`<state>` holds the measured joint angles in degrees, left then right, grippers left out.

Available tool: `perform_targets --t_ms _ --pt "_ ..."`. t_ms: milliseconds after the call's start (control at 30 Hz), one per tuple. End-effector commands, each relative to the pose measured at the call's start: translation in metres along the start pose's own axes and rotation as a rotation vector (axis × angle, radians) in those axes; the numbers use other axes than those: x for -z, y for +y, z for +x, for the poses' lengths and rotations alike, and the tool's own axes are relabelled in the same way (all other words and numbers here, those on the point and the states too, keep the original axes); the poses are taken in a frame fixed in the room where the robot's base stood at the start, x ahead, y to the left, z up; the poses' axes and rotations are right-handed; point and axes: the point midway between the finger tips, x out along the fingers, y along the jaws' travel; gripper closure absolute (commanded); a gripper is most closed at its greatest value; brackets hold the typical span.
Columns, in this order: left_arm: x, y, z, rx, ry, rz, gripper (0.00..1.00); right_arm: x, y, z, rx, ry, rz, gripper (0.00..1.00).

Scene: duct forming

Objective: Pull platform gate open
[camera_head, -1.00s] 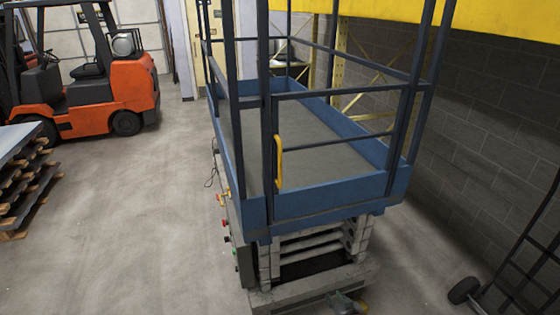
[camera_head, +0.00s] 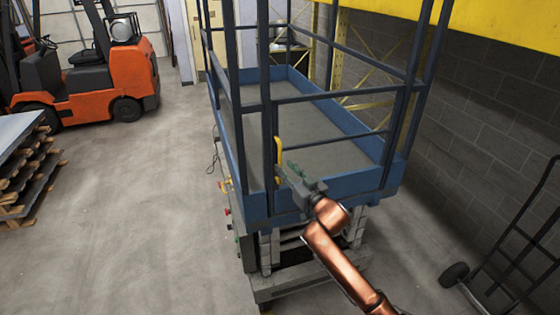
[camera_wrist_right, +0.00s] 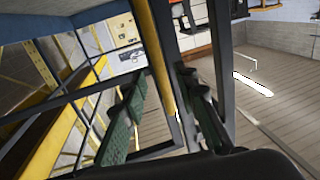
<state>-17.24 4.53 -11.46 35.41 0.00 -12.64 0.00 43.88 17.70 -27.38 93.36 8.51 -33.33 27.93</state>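The platform gate (camera_head: 330,98) is a dark blue rail frame across the near end of the blue lift platform (camera_head: 250,208); it looks closed. Its upright yellow handle (camera_head: 279,148) is at the gate's left side, and its lower part is partly hidden by my gripper. My right gripper (camera_head: 289,174) reaches up from below to the handle. In the right wrist view, the green-padded fingers (camera_wrist_right: 166,105) are apart, with the yellow handle (camera_wrist_right: 153,50) running between them. I cannot tell whether either finger touches it. My left gripper is not in view.
A blue corner post (camera_head: 265,120) stands just left of the handle. An orange forklift (camera_head: 105,85) and stacked pallets with sheets (camera_head: 30,175) are at the left. A hand truck (camera_head: 510,250) and a block wall (camera_head: 490,130) are at the right.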

Motion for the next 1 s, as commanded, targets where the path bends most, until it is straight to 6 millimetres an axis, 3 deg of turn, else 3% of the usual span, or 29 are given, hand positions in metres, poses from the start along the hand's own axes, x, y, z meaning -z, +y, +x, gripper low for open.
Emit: perform_targets --t_ms 300,700,1000 --pt "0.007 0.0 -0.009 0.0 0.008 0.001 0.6 0.001 -0.001 0.04 0.0 -0.001 0.0 0.72" --pt "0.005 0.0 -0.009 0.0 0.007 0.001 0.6 0.0 0.0 0.046 0.0 0.0 -0.001 0.72" --pt "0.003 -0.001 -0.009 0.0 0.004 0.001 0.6 0.0 0.0 0.046 0.0 0.0 -0.001 0.93"
